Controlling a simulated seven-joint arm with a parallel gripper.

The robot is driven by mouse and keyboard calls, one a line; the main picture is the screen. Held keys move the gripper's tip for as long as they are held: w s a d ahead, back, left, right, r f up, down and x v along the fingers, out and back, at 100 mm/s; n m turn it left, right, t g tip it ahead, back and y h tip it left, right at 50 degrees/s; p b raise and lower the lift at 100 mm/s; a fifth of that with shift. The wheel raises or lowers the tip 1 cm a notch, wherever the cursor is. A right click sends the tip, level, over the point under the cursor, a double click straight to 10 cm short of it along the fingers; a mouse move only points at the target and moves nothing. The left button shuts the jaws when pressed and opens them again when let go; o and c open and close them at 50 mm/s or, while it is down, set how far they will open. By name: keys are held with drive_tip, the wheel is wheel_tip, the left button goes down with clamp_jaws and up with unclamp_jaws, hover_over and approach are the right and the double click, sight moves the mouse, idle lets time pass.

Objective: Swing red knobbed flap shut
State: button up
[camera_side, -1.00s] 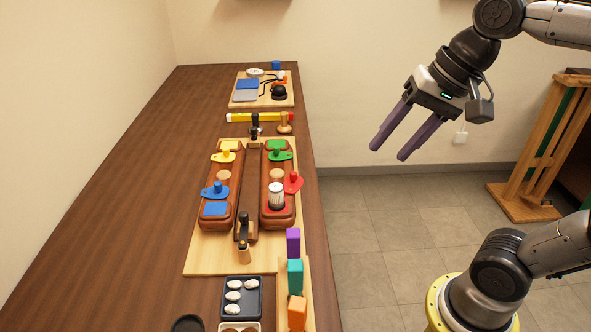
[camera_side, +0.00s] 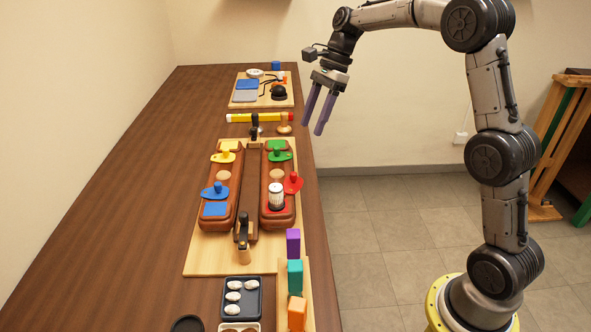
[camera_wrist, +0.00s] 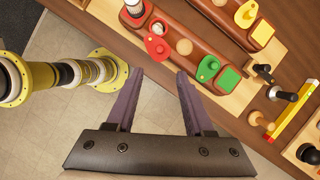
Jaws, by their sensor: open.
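The red knobbed flap (camera_side: 292,183) sits on the right edge of the right-hand brown wooden block (camera_side: 278,215), swung out to the side. It also shows in the wrist view (camera_wrist: 157,46), with its round knob up. Beside it a white-topped cylinder (camera_side: 276,194) stands upright on a red square at the block's near end. The green knobbed flap (camera_side: 279,155) is at the far end of the same block. My gripper (camera_side: 318,128) is open and empty, in the air to the right of the table's edge. In the wrist view its two purple fingers (camera_wrist: 158,82) point toward the block.
A second block with yellow (camera_side: 224,157) and blue (camera_side: 215,191) flaps lies to the left. Purple, teal and orange blocks (camera_side: 295,277) stand at the near right edge. A yellow pencil-like bar (camera_side: 258,117) lies behind.

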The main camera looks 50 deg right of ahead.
sight(294, 173)
drive_tip(key=x, duration=1.3)
drive_tip(key=shift+f, duration=0.25)
drive_tip(key=shift+c, duration=0.3)
clamp_jaws()
